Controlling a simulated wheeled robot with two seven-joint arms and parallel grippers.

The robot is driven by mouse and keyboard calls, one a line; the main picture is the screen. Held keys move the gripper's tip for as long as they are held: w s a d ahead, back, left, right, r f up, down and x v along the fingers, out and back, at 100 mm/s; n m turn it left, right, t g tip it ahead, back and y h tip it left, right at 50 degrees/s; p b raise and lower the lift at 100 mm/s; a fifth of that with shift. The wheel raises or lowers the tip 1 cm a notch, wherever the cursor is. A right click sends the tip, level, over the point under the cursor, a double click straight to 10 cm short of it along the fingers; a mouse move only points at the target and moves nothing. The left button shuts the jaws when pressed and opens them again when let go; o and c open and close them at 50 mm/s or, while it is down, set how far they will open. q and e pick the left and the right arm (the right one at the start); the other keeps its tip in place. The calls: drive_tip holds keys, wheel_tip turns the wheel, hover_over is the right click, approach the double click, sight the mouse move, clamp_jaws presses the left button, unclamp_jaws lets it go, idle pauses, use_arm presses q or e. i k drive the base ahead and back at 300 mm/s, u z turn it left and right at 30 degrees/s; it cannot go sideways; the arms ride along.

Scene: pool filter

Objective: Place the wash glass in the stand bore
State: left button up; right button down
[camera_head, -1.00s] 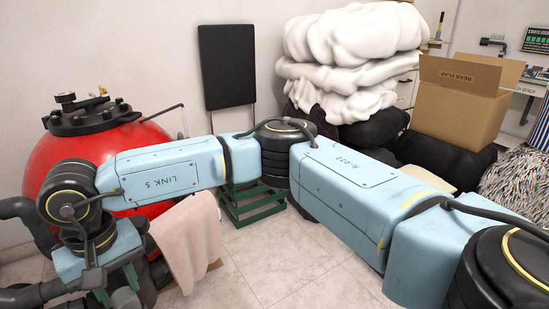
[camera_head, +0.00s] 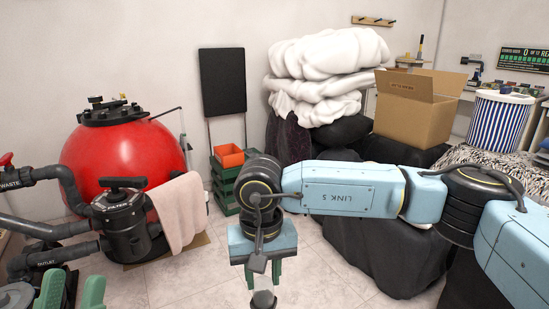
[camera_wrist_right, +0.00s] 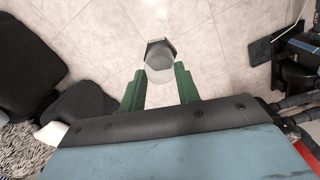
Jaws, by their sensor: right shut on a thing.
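The wash glass (camera_head: 264,299) is a small clear piece at the bottom of the head view, partly cut off by the frame edge. My right gripper (camera_head: 263,276) points down and is shut on it. In the right wrist view the wash glass (camera_wrist_right: 160,68) sits between the green fingertips of the right gripper (camera_wrist_right: 160,77), with a dark angular rim at its far end. My left gripper (camera_head: 73,290) shows as two green fingers pointing up at the lower left, apart and with nothing seen between them. I cannot make out the stand bore in either view.
A red filter tank (camera_head: 120,160) with a black valve (camera_head: 125,220) and pipes stands left, a pink towel (camera_head: 180,210) beside it. Green crates (camera_head: 222,190) with an orange bin (camera_head: 230,155) stand behind. Black bags (camera_head: 385,245) fill the right. Tiled floor (camera_head: 180,280) between is clear.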

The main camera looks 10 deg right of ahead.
sight(249, 152)
drive_tip(key=z, duration=0.55)
drive_tip(key=i, duration=3.4)
drive_tip(key=u, duration=1.3)
drive_tip(key=i, duration=0.8)
drive_tip(key=u, duration=0.3)
